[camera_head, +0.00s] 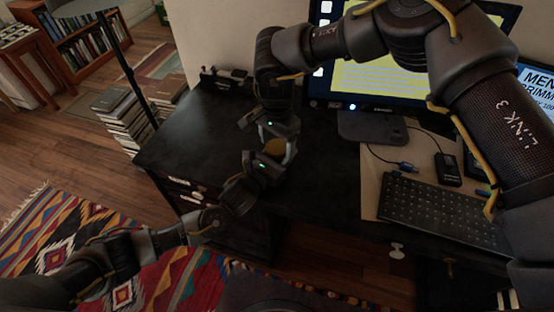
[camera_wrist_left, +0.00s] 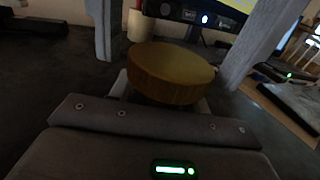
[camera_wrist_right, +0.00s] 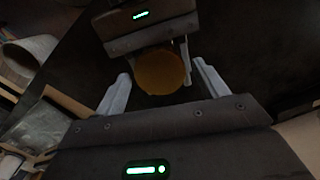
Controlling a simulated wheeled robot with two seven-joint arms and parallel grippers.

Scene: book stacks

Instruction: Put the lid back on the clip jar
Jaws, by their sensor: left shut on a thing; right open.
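A round, yellow-brown wooden lid (camera_head: 274,147) is held above the black desk, between my two grippers. My left gripper (camera_head: 270,157) is shut on it from the near side; the left wrist view shows the lid (camera_wrist_left: 172,72) between its fingers. My right gripper (camera_head: 282,143) comes from the far side. In the right wrist view its fingers (camera_wrist_right: 162,88) are open on either side of the lid (camera_wrist_right: 160,73); whether they touch it cannot be told. I cannot clearly make out the clip jar. A pale cylinder (camera_wrist_left: 142,24) behind the lid is partly hidden and unclear.
The black desk (camera_head: 195,130) is mostly clear at left, with a small dark organizer (camera_head: 226,77) at its back. A monitor (camera_head: 390,80) stands behind, and a keyboard (camera_head: 440,208) lies at right. Book stacks (camera_head: 125,122) stand on the floor left of the desk.

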